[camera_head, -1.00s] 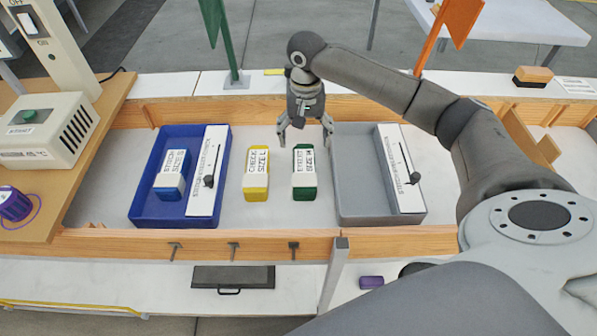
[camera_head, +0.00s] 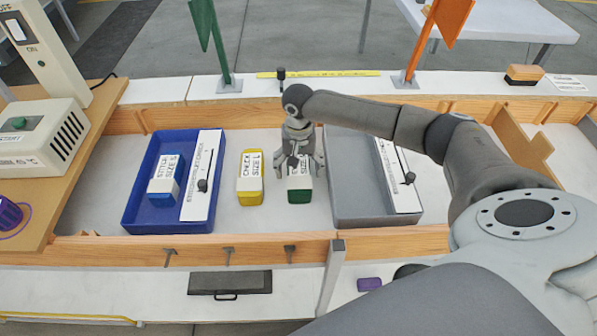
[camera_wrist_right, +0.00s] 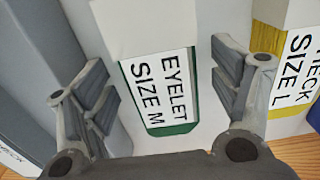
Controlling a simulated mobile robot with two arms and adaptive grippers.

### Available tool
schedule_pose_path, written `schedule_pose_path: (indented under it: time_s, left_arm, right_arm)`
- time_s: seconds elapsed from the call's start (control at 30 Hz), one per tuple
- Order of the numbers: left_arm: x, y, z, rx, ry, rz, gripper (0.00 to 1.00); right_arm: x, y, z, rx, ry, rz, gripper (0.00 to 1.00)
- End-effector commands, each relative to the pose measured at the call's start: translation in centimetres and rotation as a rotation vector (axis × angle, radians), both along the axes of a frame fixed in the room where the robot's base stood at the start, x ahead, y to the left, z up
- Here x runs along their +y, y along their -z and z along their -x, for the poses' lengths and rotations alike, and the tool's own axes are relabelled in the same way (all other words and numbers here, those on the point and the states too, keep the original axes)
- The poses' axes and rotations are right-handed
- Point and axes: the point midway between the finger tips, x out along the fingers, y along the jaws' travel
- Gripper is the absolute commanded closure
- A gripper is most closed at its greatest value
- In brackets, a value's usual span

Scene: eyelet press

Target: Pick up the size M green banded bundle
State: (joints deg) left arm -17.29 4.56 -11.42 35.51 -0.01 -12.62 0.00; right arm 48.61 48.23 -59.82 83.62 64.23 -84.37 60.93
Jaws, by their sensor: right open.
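The green banded bundle (camera_head: 300,190) is white with a green band and stands on the pale work surface between the yellow bundle and the grey tray. In the right wrist view its label reads EYELET SIZE M (camera_wrist_right: 163,95). My right gripper (camera_head: 299,172) is open above it, with its fingers spread on either side of the bundle's upper part. The right wrist view shows both fingers (camera_wrist_right: 165,100) apart from the bundle, with gaps on each side. The gripper hides part of the bundle in the head view. My left gripper is not in view.
A yellow banded bundle (camera_head: 249,190) labelled CHECK SIZE L stands close to the left. A blue tray (camera_head: 139,210) holds a blue bundle (camera_head: 165,185) labelled STITCH. A grey tray (camera_head: 352,190) lies right of the green bundle. A wooden rail (camera_head: 200,246) runs along the front.

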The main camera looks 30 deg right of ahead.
Motion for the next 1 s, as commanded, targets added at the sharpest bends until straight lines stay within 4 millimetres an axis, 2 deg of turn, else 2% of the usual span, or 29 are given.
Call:
schedule_pose_path:
  time_s: [0.17,0.63,1.0]
  left_arm:
    - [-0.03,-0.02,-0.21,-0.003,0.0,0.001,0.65]
    - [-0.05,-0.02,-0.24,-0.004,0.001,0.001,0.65]
    - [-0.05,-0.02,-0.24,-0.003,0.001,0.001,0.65]
  right_arm:
    - [0.01,0.01,-0.01,0.0,0.0,0.0,0.18]
    - [-0.01,-0.02,0.01,0.001,0.0,0.001,0.76]
    - [-0.01,-0.68,-0.07,-0.002,0.0,0.0,0.76]
